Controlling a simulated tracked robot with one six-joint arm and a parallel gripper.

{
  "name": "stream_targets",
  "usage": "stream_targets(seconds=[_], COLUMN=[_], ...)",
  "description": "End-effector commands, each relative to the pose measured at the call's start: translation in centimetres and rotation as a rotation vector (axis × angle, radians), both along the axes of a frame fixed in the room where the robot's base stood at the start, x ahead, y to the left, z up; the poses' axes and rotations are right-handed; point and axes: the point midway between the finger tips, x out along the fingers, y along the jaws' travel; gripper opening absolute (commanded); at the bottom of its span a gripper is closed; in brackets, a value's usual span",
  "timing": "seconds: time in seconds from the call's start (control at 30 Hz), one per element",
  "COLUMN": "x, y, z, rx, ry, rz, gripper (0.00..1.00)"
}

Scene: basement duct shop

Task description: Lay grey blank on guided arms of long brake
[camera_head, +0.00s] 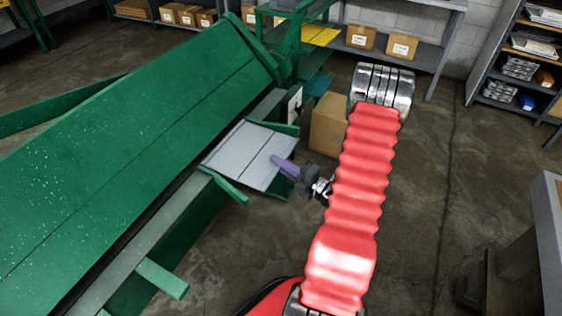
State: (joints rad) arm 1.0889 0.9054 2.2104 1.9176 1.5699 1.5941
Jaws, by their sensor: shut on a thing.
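The grey blank (243,153) is a flat sheet with a dark line across it. It lies level or nearly so beside the long green brake (130,160), its left edge close to the brake's front. Green arms (230,188) stick out from the brake, one along the blank's near side and one at its far side. I cannot tell whether the blank touches them or hangs just above. My gripper (282,164), with purple fingers, is shut on the blank's right edge. The fingertips' exact grip is too small to see.
A cardboard box (327,124) stands just beyond my gripper. Another green arm (162,279) juts out nearer me. Shelves with boxes (403,45) line the back wall, and a rack (520,70) stands at right. A bench (545,225) is at the right edge. The concrete floor between is clear.

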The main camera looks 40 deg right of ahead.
Motion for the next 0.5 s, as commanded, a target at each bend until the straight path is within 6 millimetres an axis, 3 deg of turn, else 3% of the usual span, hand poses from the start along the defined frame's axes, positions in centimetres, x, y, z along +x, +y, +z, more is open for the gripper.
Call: stream_targets(seconds=[0.43,0.47,0.5], x=[-0.1,-0.1,-0.1], y=[0.1,0.1,0.1], z=[-1.3,-1.4,-1.4], rx=[0.002,0.003,0.004], ry=[0.013,0.015,0.016], rz=[-0.002,-0.002,-0.002], gripper=[0.0,0.1,0.13])
